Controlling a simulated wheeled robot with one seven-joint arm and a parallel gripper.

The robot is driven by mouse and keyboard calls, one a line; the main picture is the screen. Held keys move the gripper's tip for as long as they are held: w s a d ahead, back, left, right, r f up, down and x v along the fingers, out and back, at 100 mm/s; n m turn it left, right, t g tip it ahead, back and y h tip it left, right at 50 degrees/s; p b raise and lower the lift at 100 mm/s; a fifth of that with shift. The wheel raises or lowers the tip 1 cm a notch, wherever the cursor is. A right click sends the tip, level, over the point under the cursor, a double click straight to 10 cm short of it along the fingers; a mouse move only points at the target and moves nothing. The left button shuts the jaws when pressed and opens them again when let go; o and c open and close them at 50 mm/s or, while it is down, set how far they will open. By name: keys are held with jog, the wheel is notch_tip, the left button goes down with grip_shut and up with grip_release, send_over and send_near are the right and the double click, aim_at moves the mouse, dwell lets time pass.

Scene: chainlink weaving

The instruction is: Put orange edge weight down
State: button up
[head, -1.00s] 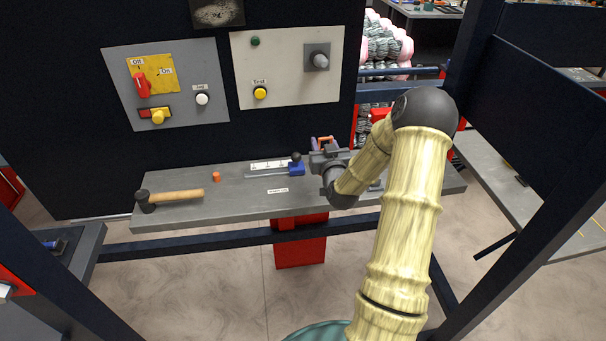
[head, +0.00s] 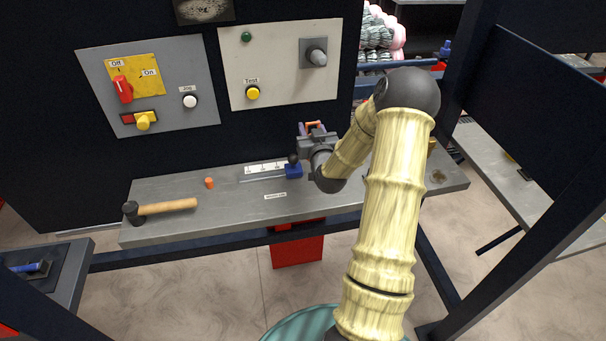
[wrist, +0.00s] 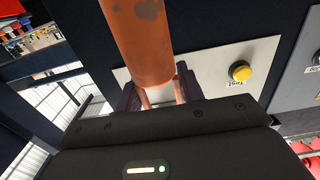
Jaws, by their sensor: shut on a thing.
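The orange edge weight (wrist: 145,40) is a scuffed orange cylinder, large in the wrist view, with its top end cut off by the picture edge. My gripper (wrist: 158,97) is shut on it. In the head view, my gripper (head: 312,129) is above the grey shelf (head: 235,214), near the panel wall, with a bit of orange showing between its fingers. Most of the weight is hidden there by my gripper. How far the weight is from the shelf cannot be told.
A blue-ended measuring tool (head: 292,171) lies on the shelf beside a white scale strip (head: 264,167). A small orange cylinder (head: 209,182) and a hammer (head: 165,208) are further left. A round brownish disc (head: 438,176) is at the right.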

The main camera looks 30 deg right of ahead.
jog(key=f, duration=0.2)
jog(key=f+p, duration=0.1)
jog(key=f, duration=0.2)
jog(key=shift+w+a+f, duration=0.15)
jog(key=shift+w+f, duration=0.1)
jog(key=shift+f, duration=0.1)
jog(key=shift+f, duration=0.1)
notch_tip(320, 180, down, 4)
jog(key=shift+r+p, duration=0.1)
jog(key=shift+p, duration=0.6)
jog(key=shift+f, duration=0.2)
jog(key=o, duration=1.2)
jog(key=shift+o, duration=0.2)
jog(key=shift+s+r, duration=0.1)
